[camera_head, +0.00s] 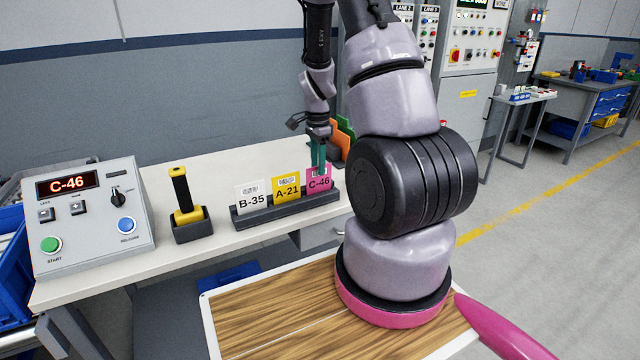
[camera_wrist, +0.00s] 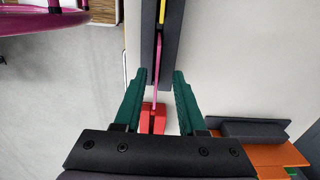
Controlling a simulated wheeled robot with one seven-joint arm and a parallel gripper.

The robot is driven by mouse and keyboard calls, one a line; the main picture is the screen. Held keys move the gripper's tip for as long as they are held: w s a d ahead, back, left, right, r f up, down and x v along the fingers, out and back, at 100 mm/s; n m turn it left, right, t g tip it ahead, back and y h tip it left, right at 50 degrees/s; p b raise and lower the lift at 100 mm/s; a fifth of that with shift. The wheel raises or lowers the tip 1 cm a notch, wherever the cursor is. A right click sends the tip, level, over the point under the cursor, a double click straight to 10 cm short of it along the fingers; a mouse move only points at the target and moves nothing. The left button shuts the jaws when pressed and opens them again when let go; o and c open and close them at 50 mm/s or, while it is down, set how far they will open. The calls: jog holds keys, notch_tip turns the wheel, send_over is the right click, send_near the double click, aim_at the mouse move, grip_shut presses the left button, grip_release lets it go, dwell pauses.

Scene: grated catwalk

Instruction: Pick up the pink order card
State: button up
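The pink order card (camera_head: 319,182), marked C-46, stands upright at the right end of a dark card holder (camera_head: 268,219). A white B-35 card (camera_head: 251,196) and a yellow A-21 card (camera_head: 286,187) stand left of it in the same holder. My gripper (camera_head: 318,158) is at the pink card's top, pointing down. In the wrist view the green fingers of my gripper (camera_wrist: 160,76) are apart, one on each side of the thin edge of the pink card (camera_wrist: 159,60). A gap shows on both sides of the card.
A control box (camera_head: 88,218) showing C-46 and a yellow-handled tool in a black stand (camera_head: 187,215) are to the left on the bench (camera_head: 150,268). Orange and green items (camera_head: 343,132) stand behind my gripper. A red object (camera_wrist: 152,117) lies below the fingers.

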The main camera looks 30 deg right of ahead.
aim_at(316, 183)
jog(key=f, duration=0.4)
jog(key=shift+s+d, duration=0.1)
jog(key=shift+s, duration=0.15)
grip_shut()
dwell(1.1)
